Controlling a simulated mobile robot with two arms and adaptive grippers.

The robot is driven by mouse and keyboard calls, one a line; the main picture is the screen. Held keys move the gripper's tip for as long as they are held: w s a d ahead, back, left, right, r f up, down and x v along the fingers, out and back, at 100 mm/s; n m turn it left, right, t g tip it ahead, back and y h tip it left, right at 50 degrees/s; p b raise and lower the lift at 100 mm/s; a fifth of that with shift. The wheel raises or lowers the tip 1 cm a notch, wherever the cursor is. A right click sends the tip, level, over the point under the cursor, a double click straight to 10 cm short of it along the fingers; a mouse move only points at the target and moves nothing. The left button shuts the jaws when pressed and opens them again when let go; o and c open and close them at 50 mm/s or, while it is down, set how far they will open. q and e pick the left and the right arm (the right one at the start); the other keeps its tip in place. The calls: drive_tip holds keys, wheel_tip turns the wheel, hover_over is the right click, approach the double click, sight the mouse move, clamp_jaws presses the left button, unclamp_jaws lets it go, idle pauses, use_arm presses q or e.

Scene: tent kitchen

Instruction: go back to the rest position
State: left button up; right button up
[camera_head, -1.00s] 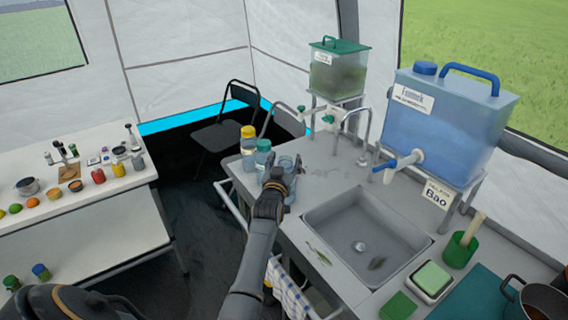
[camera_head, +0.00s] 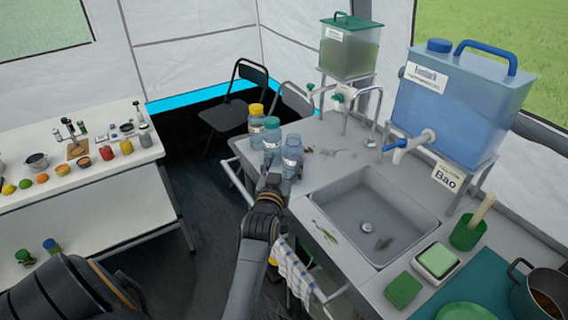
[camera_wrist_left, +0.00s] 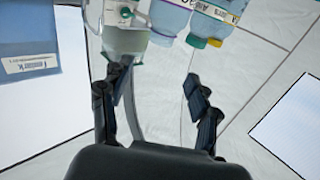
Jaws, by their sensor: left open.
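My left gripper (camera_head: 270,184) is in the head view, at the near left end of the sink counter. It is open and empty, just on the near side of three bottles. The nearest is a clear bluish bottle (camera_head: 292,155). Behind it stand a bottle with a teal cap (camera_head: 271,140) and one with a yellow cap (camera_head: 256,122). In the left wrist view, my gripper's fingers (camera_wrist_left: 160,84) are spread apart with nothing between them. Bottles show beyond them at the top, partly cut off. My right gripper is not in view.
The sink (camera_head: 372,215) lies right of my left gripper, with a blue water tank (camera_head: 458,100) behind it. A towel (camera_head: 293,270) hangs on the counter's front rail. A white table (camera_head: 100,190) with food stands at left. Dark floor (camera_head: 205,215) is open between.

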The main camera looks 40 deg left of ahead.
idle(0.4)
use_arm(q)
drive_tip(key=s+d+f+m+g+h, duration=0.45)
drive_tip(key=s+d+f+g, duration=0.25)
drive_tip(key=s+d+f, duration=0.5)
drive_tip(key=s+d+f+m+g+h, duration=0.1)
drive_tip(key=s+d+f+g, duration=0.2)
drive_tip(key=s, duration=0.7)
drive_tip(key=s+d+f+m+g+h, duration=0.1)
drive_tip(key=s+d+f+g+h, duration=0.15)
drive_tip(key=s, duration=0.75)
wheel_tip(320, 180, down, 26)
drive_tip(key=s+g+y, duration=0.1)
drive_tip(key=s+g, duration=0.1)
drive_tip(key=s+a+f+g, duration=0.1)
drive_tip(key=s+a+f, duration=0.2)
drive_tip(key=s+f, duration=1.2)
drive_tip(key=shift+s, duration=0.45)
